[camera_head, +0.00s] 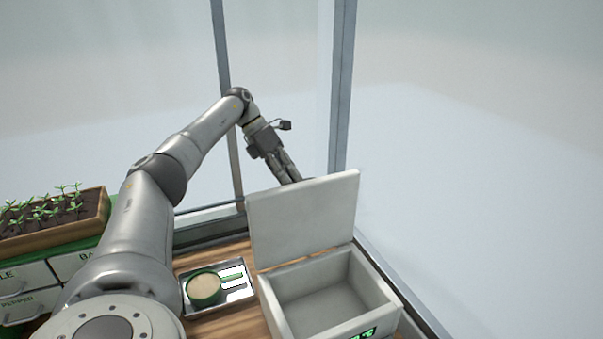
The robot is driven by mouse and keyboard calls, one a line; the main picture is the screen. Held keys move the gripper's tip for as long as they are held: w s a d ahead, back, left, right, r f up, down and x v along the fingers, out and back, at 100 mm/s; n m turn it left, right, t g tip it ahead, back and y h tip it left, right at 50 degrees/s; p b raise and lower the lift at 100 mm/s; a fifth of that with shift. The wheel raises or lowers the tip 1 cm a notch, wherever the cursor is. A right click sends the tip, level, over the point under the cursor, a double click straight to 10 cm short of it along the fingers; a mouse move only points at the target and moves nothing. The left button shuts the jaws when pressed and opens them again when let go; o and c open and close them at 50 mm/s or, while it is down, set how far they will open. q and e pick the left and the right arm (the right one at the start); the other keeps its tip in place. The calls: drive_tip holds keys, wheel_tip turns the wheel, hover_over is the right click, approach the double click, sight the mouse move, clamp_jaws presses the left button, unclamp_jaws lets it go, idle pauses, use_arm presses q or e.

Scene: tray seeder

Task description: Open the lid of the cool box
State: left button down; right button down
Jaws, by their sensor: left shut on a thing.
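The cool box (385,293) stands on the wooden bench at the lower right, pale grey with a green display on its front. Its lid (303,220) stands up, tilted slightly back from the rear edge, and the inside of the box shows empty. My left gripper (291,176) is behind the lid's top edge, reaching down there. Its fingertips are partly hidden by the lid. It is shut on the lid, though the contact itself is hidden. My right gripper is not in view.
A metal tray (240,298) with a green-rimmed round container (204,287) lies left of the box. A wooden planter (60,232) of seedlings stands on a cabinet with labelled drawers at the far left. Window posts (343,90) rise behind the bench.

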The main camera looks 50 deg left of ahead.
use_arm(q)
drive_tip(key=shift+s+f, duration=0.25)
drive_tip(key=shift+f, duration=0.55)
drive_tip(key=shift+g, duration=0.3)
drive_tip(key=c, duration=1.6)
unclamp_jaws()
drive_tip(key=shift+w, duration=0.15)
drive_tip(key=shift+o, duration=0.4)
drive_tip(key=shift+w+a+f, duration=0.1)
drive_tip(key=shift+w, duration=0.05)
drive_tip(key=v, duration=0.7)
drive_tip(key=shift+r, duration=0.25)
